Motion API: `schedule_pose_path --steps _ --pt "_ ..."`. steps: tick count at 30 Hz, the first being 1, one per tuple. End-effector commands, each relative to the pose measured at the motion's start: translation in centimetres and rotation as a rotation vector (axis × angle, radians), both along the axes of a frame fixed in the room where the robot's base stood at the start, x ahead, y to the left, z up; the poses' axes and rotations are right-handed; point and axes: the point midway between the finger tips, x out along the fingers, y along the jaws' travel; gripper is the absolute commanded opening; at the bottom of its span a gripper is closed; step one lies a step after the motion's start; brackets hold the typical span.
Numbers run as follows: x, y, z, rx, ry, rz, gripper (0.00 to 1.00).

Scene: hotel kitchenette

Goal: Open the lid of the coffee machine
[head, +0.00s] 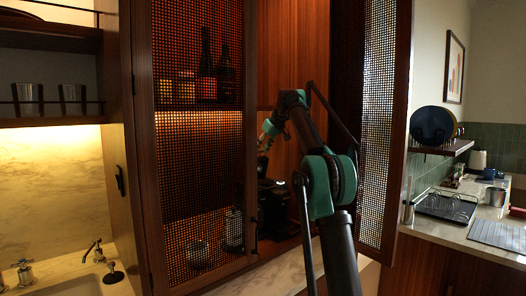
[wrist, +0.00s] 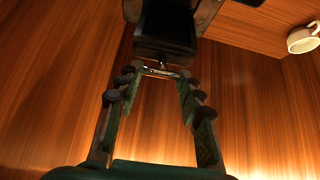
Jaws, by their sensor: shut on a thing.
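The coffee machine (head: 275,208) is a dark shape inside the wooden cabinet in the head view, partly hidden behind my arm and the mesh door. In the wrist view its black lid part (wrist: 165,35) stands at the top, with a small metal piece at its lower edge. My gripper (wrist: 160,72) reaches up to this edge, with a finger on each side, and is shut on the lid's edge. In the head view my gripper (head: 265,142) is small and dark above the machine, so the grip itself is not clear there.
The left mesh door (head: 200,150) and right mesh door (head: 380,120) flank the cabinet opening. A white cup (wrist: 303,38) is at the upper right of the wrist view. A glass jar (head: 234,228) stands behind the left mesh. A counter with a dish rack (head: 445,208) is at the right.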

Motion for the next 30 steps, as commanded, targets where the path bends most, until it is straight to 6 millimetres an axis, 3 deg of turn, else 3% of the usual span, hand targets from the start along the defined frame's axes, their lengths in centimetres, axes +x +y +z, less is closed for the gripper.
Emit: schedule_pose_path --steps 14,15,19,30 --pt "0.2 0.11 0.06 0.002 -0.004 -0.001 0.0" --pt "0.2 0.11 0.06 0.002 -0.004 -0.001 0.39" --pt "0.19 0.1 0.05 0.001 -0.003 -0.001 0.55" --pt "-0.01 -0.04 0.28 0.001 -0.002 0.0 0.59"
